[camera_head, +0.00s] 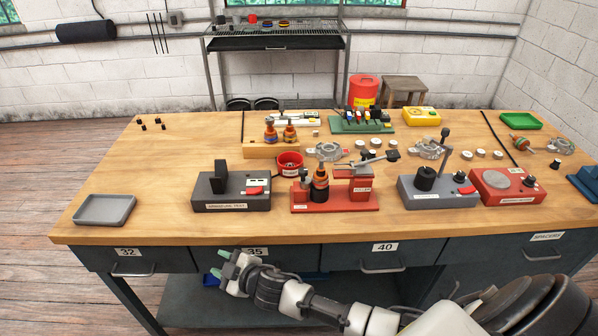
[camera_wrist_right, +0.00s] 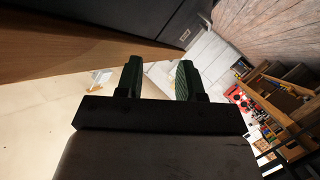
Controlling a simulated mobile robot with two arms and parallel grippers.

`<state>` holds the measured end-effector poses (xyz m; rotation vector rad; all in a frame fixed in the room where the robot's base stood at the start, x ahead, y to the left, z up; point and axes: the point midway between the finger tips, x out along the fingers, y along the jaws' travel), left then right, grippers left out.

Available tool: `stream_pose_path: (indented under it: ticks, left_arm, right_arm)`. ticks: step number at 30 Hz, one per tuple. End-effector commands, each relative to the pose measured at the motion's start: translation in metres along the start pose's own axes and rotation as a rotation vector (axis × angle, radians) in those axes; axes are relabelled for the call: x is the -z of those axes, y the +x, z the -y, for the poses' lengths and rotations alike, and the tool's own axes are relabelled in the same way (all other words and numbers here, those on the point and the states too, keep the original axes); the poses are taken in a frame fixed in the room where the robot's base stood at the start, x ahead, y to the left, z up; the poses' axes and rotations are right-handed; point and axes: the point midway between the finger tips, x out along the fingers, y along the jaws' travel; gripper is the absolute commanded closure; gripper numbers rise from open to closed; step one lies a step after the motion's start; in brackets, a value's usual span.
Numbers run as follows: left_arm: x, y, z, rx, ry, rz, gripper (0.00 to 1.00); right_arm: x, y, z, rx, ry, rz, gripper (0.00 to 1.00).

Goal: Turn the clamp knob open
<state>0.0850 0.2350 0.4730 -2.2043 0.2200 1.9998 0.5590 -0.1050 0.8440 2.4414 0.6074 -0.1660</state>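No part in view is marked clearly enough for me to tell which is the clamp knob. A red fixture (camera_head: 340,208) near the bench's front edge holds an upright copper-and-black part (camera_head: 320,185) and a grey lever arm (camera_head: 366,162). To its right, a grey fixture (camera_head: 437,198) carries a black cylinder (camera_head: 425,178), an upright rod and a small dark knob (camera_head: 460,176). My right gripper (camera_head: 225,264) is below the benchtop, in front of the drawers, away from both fixtures. In the right wrist view its green fingers (camera_wrist_right: 159,80) are apart with nothing between them. My left gripper is out of view.
A dark grey tester (camera_head: 232,202) and an empty grey tray (camera_head: 104,210) stand left of the red fixture. A red unit (camera_head: 504,187) stands at right. A red bowl (camera_head: 290,164) and loose metal parts lie behind. The bench's left part is mostly clear.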

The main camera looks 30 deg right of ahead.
Motion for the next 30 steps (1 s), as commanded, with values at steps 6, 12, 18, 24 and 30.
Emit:
stream_pose_path:
  ticks: [6, 12, 18, 24, 30]
  left_arm:
    - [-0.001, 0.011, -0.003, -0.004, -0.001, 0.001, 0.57]
    - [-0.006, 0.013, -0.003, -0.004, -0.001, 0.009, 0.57]
    - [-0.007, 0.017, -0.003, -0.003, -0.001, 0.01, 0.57]
    - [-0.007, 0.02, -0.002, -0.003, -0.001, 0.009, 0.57]
    - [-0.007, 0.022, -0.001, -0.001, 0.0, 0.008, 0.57]
  right_arm:
    - [0.112, 0.014, -0.029, 0.03, -0.244, -0.345, 0.62]
    - [0.168, 0.018, -0.039, 0.221, -0.602, -0.628, 0.62]
    - [0.154, 0.013, -0.07, 0.569, -1.004, -0.702, 0.62]
    - [0.101, -0.012, -0.164, 0.972, -1.315, -0.464, 0.62]
    - [0.06, -0.072, -0.289, 1.277, -1.399, -0.034, 0.62]
